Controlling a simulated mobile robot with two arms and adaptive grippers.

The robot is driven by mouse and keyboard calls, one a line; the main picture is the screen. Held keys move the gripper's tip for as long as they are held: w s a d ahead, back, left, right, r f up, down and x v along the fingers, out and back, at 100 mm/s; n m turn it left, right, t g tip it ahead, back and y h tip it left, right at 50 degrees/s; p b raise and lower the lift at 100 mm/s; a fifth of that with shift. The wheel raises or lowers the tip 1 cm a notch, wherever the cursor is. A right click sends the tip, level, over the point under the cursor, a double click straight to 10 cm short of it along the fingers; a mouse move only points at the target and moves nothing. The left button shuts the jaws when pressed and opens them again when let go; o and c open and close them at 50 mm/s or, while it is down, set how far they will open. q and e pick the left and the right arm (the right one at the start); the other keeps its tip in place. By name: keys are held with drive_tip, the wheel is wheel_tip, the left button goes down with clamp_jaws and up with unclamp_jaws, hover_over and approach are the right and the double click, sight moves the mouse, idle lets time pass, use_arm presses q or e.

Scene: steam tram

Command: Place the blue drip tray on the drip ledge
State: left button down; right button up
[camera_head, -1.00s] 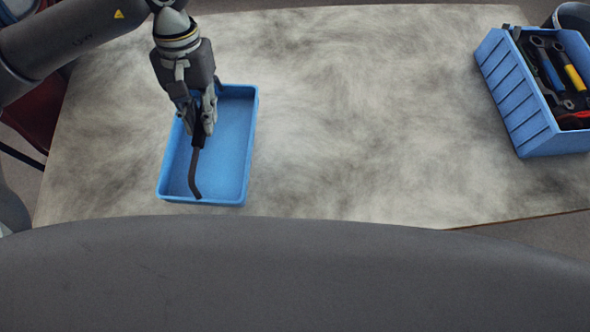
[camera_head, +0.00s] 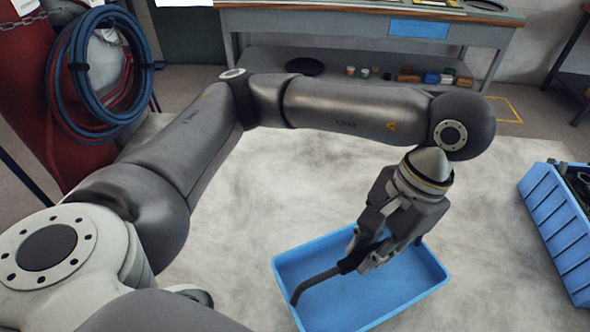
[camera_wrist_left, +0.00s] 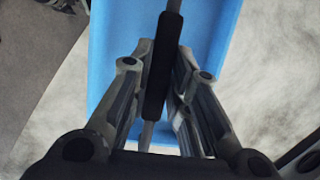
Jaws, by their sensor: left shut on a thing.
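The blue drip tray (camera_head: 400,288) lies open side up on the pale, smudged surface at the lower middle of the head view. It also shows in the left wrist view (camera_wrist_left: 112,45). My left gripper (camera_head: 366,252) is over the tray, shut on a dark bent rod tool (camera_head: 318,281) by its black handle (camera_wrist_left: 163,65). The rod's hooked end reaches over the tray's left part; I cannot tell whether it touches the tray. The gripper hides part of the tray's far side. I cannot pick out the drip ledge. My right gripper is not in view.
A ribbed blue bin (camera_head: 562,235) stands at the right edge. A grey workbench (camera_head: 350,20) with a loaded lower shelf (camera_head: 345,68) stands at the back. Blue and red hoses (camera_head: 62,65) hang at the upper left. The surface between tray and bin is clear.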

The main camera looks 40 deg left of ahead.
use_arm(q)
drive_tip(key=s+d+r+m+t+y+b, duration=0.1)
drive_tip(key=s+d+m+b, duration=0.3)
drive_tip(key=s+d+m, duration=0.2)
approach(330, 264)
drive_tip(key=s+d, duration=0.1)
drive_tip(key=s, duration=0.1)
drive_tip(key=s+d+f, duration=0.1)
drive_tip(key=s, duration=0.1)
drive_tip(key=shift+d, duration=0.3)
drive_tip(key=a+f+b, duration=0.1)
drive_tip(key=w+a+f, duration=0.1)
drive_tip(key=f, duration=0.1)
drive_tip(key=a+f+b, duration=0.1)
drive_tip(key=a+f, duration=0.1)
drive_tip(key=shift+w+b, duration=0.3)
drive_tip(key=shift+w, duration=0.1)
drive_tip(key=shift+w+a+f, duration=0.15)
drive_tip(key=shift+a+f, duration=0.05)
drive_tip(key=shift+f, duration=0.05)
drive_tip(key=shift+a+f+b, duration=0.15)
drive_tip(key=shift+f+b, duration=0.1)
drive_tip(key=shift+b, duration=0.05)
wheel_tip(330, 264, down, 3)
drive_tip(key=shift+w+a+f+b, duration=0.15)
drive_tip(key=shift+f+b, duration=0.05)
drive_tip(key=shift+b, duration=0.3)
drive_tip(key=shift+r, duration=0.1)
